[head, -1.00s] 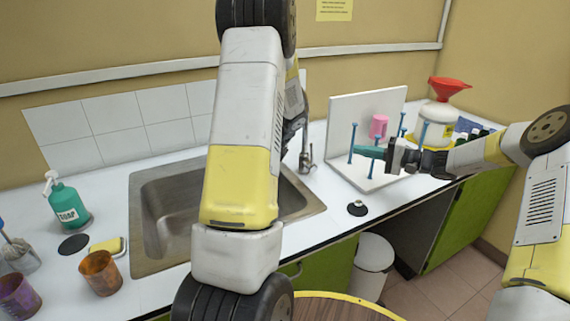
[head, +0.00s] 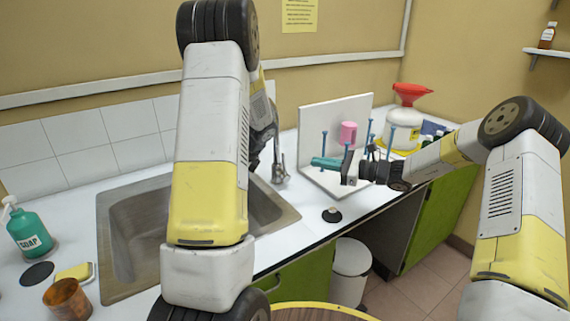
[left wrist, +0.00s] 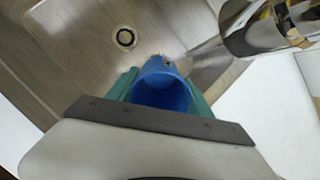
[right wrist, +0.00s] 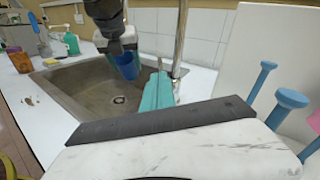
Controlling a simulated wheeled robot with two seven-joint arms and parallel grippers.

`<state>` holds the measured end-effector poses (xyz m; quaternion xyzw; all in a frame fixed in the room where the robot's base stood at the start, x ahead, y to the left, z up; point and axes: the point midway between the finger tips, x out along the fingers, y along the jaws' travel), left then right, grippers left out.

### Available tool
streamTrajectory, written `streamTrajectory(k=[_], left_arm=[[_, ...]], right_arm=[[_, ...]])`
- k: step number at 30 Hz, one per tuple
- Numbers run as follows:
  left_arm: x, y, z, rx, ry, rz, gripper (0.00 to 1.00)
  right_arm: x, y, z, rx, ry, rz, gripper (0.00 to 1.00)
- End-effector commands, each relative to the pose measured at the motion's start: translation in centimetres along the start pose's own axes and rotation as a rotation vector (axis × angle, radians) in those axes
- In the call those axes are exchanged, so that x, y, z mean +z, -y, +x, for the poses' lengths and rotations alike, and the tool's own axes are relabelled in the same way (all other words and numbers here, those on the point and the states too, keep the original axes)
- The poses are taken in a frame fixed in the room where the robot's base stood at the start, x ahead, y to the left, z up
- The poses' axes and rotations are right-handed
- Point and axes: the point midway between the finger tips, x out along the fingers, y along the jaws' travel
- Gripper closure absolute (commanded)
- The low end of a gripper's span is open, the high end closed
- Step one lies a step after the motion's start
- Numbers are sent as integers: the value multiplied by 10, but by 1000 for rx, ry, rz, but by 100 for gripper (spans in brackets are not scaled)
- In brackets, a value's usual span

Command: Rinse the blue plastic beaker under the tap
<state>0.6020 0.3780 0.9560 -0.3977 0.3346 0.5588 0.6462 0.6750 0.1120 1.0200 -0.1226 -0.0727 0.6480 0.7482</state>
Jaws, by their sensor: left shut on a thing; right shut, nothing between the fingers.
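The blue plastic beaker (left wrist: 160,92) is shut between the teal fingers of my left gripper (left wrist: 162,98), with its mouth visible in the left wrist view. The right wrist view also shows the beaker (right wrist: 127,66), held over the sink (right wrist: 75,88). The chrome tap (left wrist: 268,28) is close to the beaker; I cannot tell clearly whether water reaches it. The tap (head: 279,170) also shows in the head view, where my left arm hides the beaker and left gripper. My right gripper (head: 326,163) is shut and empty, in front of the white pegged rack.
The white rack (head: 312,118) has blue pegs and a pink beaker (head: 348,133).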

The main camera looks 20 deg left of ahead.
Motion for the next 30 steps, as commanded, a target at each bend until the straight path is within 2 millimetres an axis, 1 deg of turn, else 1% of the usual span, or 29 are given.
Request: streamTrajectory(k=[3,12,15,18,21,24,28,30], left_arm=[[0,0,0,0,0,0,80],[0,0,0,0,0,0,80],[0,0,0,0,0,0,80],[0,0,0,0,0,0,80],[0,0,0,0,0,0,80],[0,0,0,0,0,0,80],[0,0,0,0,0,0,80],[0,0,0,0,0,0,80]], right_arm=[[1,-11,6,-5,-3,298,100],[4,-38,18,-24,-11,1069,100],[4,-46,22,-31,-13,1294,100],[4,-52,24,-39,-15,1475,100],[4,-57,26,-44,-16,1603,100],[4,-59,27,-48,-15,1678,100],[4,-61,34,-48,-15,1712,100],[4,-61,43,-47,-16,1714,100]])
